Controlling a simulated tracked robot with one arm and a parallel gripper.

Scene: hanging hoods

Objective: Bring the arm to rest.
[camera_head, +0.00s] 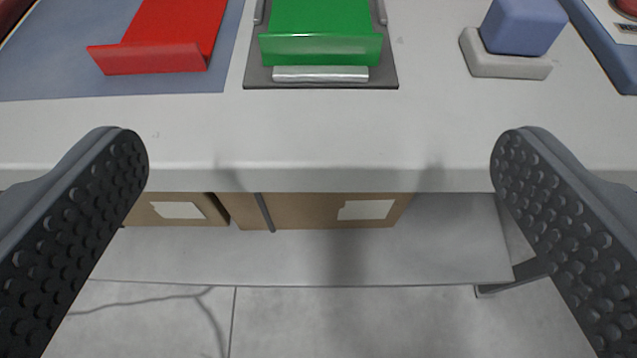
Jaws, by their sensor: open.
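My gripper (320,165) is open, with one black studded finger pad at the left and one at the right of the view. Nothing is between the fingers. They stand in front of the front edge of a white table (440,130). A green hood-like piece (320,48) sits on a dark grey plate (385,78) at the top middle, beyond the fingers. A red piece (165,45) of similar shape lies on a blue-grey mat (50,60) at the upper left. The upper ends of both pieces are cut off by the frame.
A blue block (522,25) stands on a pale base (500,62) at the upper right. A blue-edged panel (610,50) is at the far right. Cardboard boxes (300,212) sit on a shelf (300,258) under the table. The table's front strip is clear.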

